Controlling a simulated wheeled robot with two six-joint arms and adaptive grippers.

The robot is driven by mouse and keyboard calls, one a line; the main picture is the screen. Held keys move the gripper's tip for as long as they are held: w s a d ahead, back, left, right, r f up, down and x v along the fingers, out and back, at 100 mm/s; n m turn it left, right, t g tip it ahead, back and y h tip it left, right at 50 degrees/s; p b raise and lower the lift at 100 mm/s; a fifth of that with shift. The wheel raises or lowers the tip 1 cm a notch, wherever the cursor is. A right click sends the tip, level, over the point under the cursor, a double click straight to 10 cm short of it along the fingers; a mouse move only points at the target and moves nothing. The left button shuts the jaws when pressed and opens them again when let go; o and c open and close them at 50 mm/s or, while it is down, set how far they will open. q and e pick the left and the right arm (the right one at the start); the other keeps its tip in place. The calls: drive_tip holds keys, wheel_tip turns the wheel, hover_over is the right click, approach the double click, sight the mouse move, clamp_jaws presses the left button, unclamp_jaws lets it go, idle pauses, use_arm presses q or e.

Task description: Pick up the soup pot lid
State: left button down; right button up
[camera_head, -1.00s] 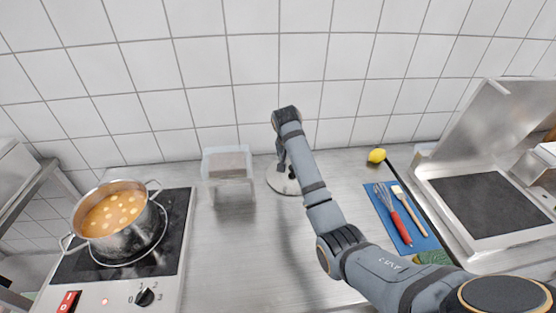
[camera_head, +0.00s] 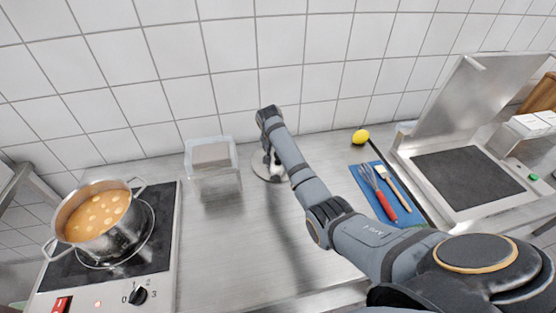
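The soup pot lid (camera_head: 259,168) is a round silver disc on the steel counter, right of the clear container, and my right arm partly covers it. My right gripper (camera_head: 270,158) points down at the lid at the end of the grey arm. Its fingers are small, dark and partly hidden by the arm, so I cannot tell whether they are open or touching the lid. The soup pot (camera_head: 108,240), without a lid and filled with orange soup with pale pieces, stands on the hob at the left. My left gripper is not in view.
A clear container (camera_head: 216,182) stands left of the lid. A lemon (camera_head: 361,136) and a blue mat (camera_head: 403,213) with a whisk (camera_head: 369,179) and a brush (camera_head: 391,178) lie right of my arm. An open metal appliance (camera_head: 455,178) stands far right. The counter before the container is clear.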

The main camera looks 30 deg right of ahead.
drive_tip(key=shift+w+d+f, duration=0.2)
drive_tip(key=shift+w+f, duration=0.05)
drive_tip(key=shift+f, duration=0.4)
drive_tip(key=shift+w+d+f, duration=0.1)
drive_tip(key=shift+w+f, duration=0.05)
drive_tip(key=shift+f, duration=0.25)
drive_tip(key=shift+r, duration=0.1)
drive_tip(key=c, duration=0.4)
clamp_jaws()
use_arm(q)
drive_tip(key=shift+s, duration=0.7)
